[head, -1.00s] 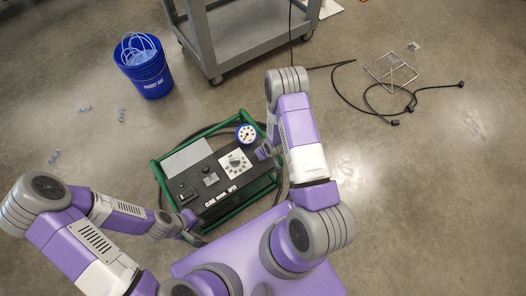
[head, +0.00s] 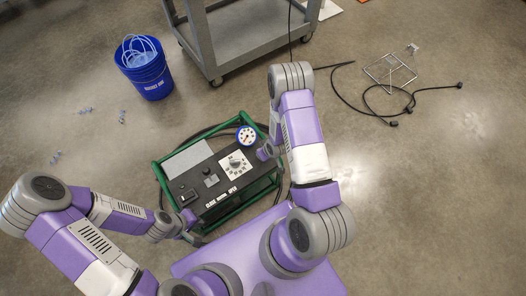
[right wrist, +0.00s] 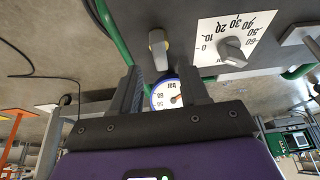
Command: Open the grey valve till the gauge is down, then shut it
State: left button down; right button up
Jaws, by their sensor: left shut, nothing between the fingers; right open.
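A grey lever-shaped valve handle (right wrist: 158,48) stands out from the dark panel in the right wrist view. My right gripper (right wrist: 158,80) is open, with a finger on either side below the handle and nothing between them. In the head view the right gripper (head: 267,152) is at the panel's right side, and the handle is hidden or too small to tell. The round gauge (head: 246,134) has a blue rim and white face; it also shows between the fingers in the wrist view (right wrist: 165,95). Its reading is unclear. My left gripper (head: 188,220) is shut and empty by the panel's near left corner.
The panel sits in a green tube frame (head: 160,172). A grey knob (right wrist: 231,48) on a white numbered plate is right of the handle in the wrist view. A blue bucket (head: 147,75), grey cart (head: 250,57) and black cable (head: 350,104) lie beyond on open floor.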

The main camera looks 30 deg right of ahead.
jog(key=p+v, duration=0.1)
jog(key=v, duration=0.2)
jog(key=shift+s+r, duration=0.1)
jog(key=shift+r, duration=0.2)
jog(key=s+a+r+m+g+y+p, duration=0.2)
jog(key=s+a+r, duration=0.2)
jog(key=s+a, duration=0.2)
jog(key=s+a+r+m+g+y+p, duration=0.1)
jog(key=s+a+r, duration=0.4)
jog(key=a, duration=0.5)
jog(key=shift+s+m+g+y+p, duration=0.45)
jog(key=shift+s+p, duration=0.3)
jog(key=shift+p, duration=0.3)
